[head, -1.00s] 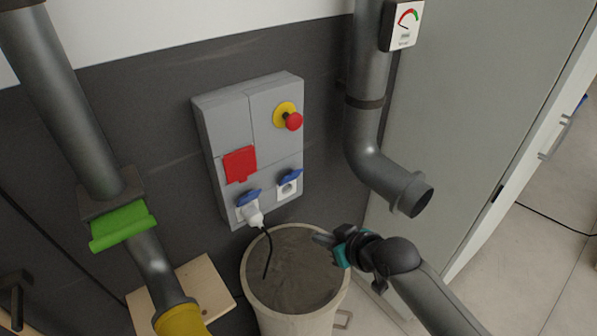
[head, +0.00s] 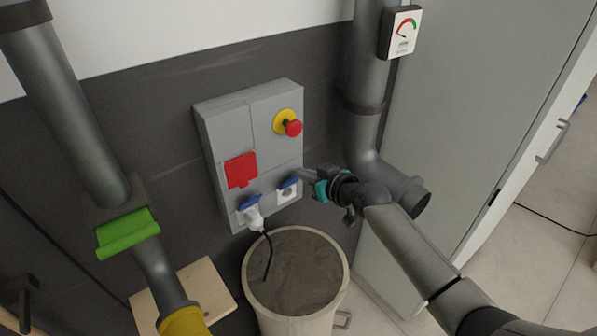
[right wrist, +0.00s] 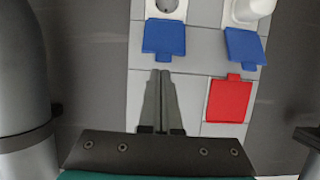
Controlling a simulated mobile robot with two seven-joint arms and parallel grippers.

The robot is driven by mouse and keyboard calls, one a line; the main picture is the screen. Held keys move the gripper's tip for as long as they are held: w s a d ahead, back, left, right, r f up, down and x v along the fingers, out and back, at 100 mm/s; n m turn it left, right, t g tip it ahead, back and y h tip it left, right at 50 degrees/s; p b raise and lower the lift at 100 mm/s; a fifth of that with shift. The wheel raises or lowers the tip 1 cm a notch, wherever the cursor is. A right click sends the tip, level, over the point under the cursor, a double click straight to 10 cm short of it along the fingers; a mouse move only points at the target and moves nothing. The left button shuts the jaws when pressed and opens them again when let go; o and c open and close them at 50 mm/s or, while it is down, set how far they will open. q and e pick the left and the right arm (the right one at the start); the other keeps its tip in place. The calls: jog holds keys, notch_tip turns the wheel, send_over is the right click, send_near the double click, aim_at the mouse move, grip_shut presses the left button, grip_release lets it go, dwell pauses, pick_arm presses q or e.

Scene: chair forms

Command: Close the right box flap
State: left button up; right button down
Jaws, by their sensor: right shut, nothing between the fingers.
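The right box flap is a blue lid (head: 289,183) on the grey wall box (head: 232,130). It stands open above its white socket (head: 287,194), which is empty. In the right wrist view, turned upside down, the flap (right wrist: 164,37) and socket (right wrist: 166,8) lie beyond my fingertips. My right gripper (head: 303,173) is shut and empty. It is just above and to the right of the flap, close to its free edge. In the wrist view the fingertips (right wrist: 160,73) point at the flap; I cannot tell whether they touch. My left gripper is not in view.
The left blue flap (head: 249,202) is open above a white plug (head: 253,217) with a black cable. A red flap (head: 241,170) and a red emergency button (head: 293,128) sit higher. A bin (head: 337,285) stands below. A grey pipe (head: 366,110) is close on the right.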

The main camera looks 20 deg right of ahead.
jog(key=shift+x, duration=1.1)
